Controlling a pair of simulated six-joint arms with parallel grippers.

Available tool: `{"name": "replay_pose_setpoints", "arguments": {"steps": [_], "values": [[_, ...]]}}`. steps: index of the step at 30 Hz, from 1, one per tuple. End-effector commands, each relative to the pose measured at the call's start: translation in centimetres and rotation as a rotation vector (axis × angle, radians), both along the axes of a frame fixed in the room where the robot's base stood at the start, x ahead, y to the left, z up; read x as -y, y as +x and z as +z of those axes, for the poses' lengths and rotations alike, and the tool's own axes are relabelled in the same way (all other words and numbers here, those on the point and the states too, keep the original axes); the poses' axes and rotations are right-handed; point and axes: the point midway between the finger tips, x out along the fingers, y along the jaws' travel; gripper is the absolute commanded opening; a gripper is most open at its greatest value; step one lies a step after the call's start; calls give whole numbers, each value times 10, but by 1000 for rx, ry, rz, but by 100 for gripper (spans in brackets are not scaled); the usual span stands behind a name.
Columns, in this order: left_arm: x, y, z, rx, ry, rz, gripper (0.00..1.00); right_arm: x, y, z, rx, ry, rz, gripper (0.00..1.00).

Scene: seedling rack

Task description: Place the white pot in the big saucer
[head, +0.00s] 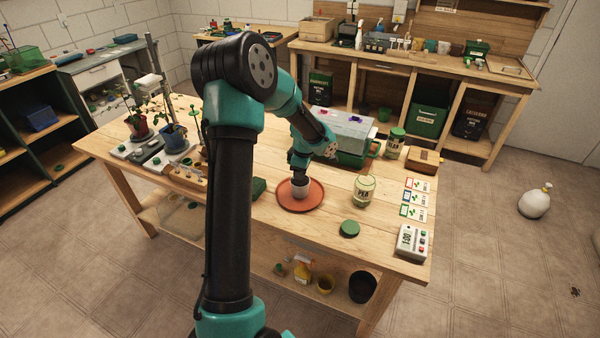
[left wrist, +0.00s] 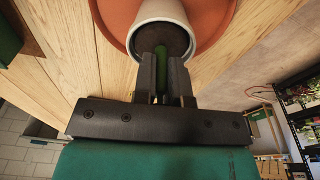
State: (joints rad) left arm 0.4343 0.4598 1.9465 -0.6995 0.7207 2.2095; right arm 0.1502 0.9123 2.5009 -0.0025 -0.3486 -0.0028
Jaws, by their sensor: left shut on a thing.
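The white pot (head: 300,192) is at the middle of the big terracotta saucer (head: 287,203), within its rim. My left gripper (head: 300,179) reaches down to the pot from above and is shut on it. In the left wrist view the fingers (left wrist: 161,58) overlap the near side of the pot's white rim (left wrist: 140,22), with dark soil inside. A narrow green strip shows between the fingers. The saucer also fills the top of that view (left wrist: 222,14). Whether the pot's base touches the saucer is hidden. My right gripper is not in view.
A PEA jar (head: 364,190) stands right of the saucer, with a green lid (head: 349,229) in front of it. A grey-lidded box (head: 347,132) is behind. Seed cards (head: 415,198) and a timer (head: 412,241) lie at the right. Potted plants (head: 174,140) stand at the left.

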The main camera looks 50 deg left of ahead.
Motion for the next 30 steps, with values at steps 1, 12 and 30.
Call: {"name": "replay_pose_setpoints", "arguments": {"steps": [1, 12, 30], "values": [[0, 0, 0, 0, 0, 0, 0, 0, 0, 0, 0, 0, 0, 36], [0, 0, -3, 0, 0, 0, 36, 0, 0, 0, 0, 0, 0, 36], [2, 2, 27, 4, 2, 1, 38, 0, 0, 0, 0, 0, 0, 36]]}}
